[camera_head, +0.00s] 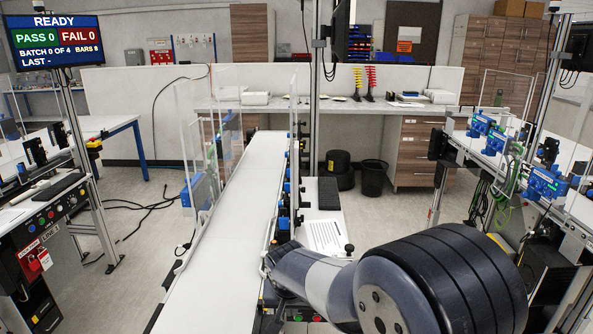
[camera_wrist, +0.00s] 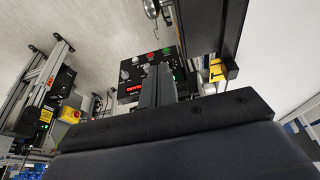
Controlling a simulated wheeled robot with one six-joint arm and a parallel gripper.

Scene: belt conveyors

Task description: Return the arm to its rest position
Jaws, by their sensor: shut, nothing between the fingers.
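My arm (camera_head: 335,285) reaches in from the lower right of the head view, with grey and dark ribbed links beside the near end of the white belt conveyor (camera_head: 235,225). My gripper is not clearly visible there. In the wrist view my gripper (camera_wrist: 157,82) shows as two dark fingers pressed together, shut and empty, above the broad dark wrist body. Behind the fingers is a black control box (camera_wrist: 133,82) with buttons and a red display; the fingers hide part of it.
A printed white sheet (camera_head: 326,237) lies right of the belt. Clear upright panels (camera_head: 190,150) stand along its left side. A status screen (camera_head: 58,42) reads READY, PASS 0, FAIL 0. Another conveyor with blue devices (camera_head: 545,184) stands at right. A black bin (camera_head: 373,178) is behind.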

